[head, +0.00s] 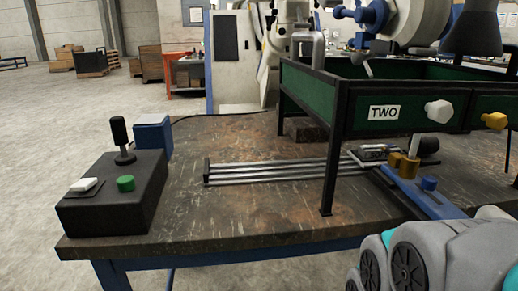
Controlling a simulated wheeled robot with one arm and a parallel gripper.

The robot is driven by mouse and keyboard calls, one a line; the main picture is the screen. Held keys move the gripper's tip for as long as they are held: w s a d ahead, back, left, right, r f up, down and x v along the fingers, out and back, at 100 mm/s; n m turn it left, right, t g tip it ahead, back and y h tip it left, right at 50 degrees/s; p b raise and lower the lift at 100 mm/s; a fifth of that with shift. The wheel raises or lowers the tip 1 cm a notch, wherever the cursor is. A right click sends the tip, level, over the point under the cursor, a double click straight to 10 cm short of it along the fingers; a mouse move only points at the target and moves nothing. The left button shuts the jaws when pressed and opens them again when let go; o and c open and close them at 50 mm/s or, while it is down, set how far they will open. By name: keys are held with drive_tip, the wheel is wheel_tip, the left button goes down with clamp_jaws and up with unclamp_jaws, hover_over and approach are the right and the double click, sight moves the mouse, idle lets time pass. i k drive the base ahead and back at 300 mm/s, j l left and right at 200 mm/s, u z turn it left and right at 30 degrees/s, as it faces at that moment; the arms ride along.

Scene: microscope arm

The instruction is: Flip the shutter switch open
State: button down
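A dark control box (112,208) sits at the left front corner of the table. My gripper is not in view.
A green-sided, black-framed rack labelled TWO (384,112) stands on the right of the worn table (240,225), one leg near the front edge. Metal rods (275,172) lie in the middle. A blue block (153,137) stands behind the box. A blue bar (430,200) crosses at right.

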sight(84, 185)
drive_tip(key=u, duration=1.4)
